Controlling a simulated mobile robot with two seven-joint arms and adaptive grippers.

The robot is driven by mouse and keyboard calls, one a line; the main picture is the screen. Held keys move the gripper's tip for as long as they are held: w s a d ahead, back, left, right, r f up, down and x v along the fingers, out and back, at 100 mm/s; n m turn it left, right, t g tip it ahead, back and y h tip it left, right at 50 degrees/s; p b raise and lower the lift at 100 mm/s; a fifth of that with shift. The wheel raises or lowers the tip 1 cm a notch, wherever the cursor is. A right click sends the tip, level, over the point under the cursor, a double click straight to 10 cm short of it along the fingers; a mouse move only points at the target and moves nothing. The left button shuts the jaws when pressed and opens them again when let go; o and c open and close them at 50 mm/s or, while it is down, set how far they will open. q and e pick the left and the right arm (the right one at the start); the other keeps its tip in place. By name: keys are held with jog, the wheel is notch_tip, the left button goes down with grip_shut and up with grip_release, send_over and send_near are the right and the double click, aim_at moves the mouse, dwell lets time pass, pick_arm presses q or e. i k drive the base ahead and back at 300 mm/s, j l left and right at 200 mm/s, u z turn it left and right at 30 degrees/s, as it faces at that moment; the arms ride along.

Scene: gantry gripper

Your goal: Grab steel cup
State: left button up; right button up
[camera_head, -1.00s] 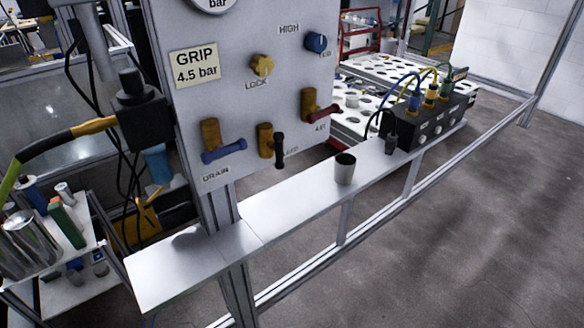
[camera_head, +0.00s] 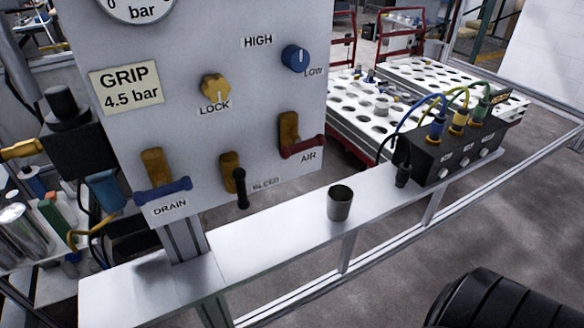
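The steel cup (camera_head: 340,204) is a small grey metal cup with a dark open top. It stands upright on the narrow white shelf (camera_head: 262,245), right of the shelf's middle and in front of the valve panel's lower right corner. Nothing touches it apart from the shelf. Neither gripper shows in the head view. A dark, ribbed rounded shape at the bottom right looks like part of my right arm, well apart from the cup.
The valve panel (camera_head: 203,110) with knobs and levers rises behind the shelf's left part. A black connector box (camera_head: 457,152) with coloured cables sits at the shelf's right end. White perforated trays (camera_head: 360,122) stand behind. The shelf left of the cup is clear.

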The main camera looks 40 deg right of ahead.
aim_at(339, 197)
jog(key=l+u, duration=0.15)
jog(key=l, duration=0.25)
jog(key=k+l+u, duration=0.15)
jog(key=l, duration=0.25)
jog(key=l+u, duration=0.15)
jog(key=l, duration=0.3)
jog(key=k+l+u, duration=0.15)
jog(key=l, duration=0.25)
jog(key=k+l+u, duration=0.15)
jog(key=l, duration=0.2)
jog(key=l+u, duration=0.2)
jog(key=l, duration=0.2)
jog(key=k, duration=0.05)
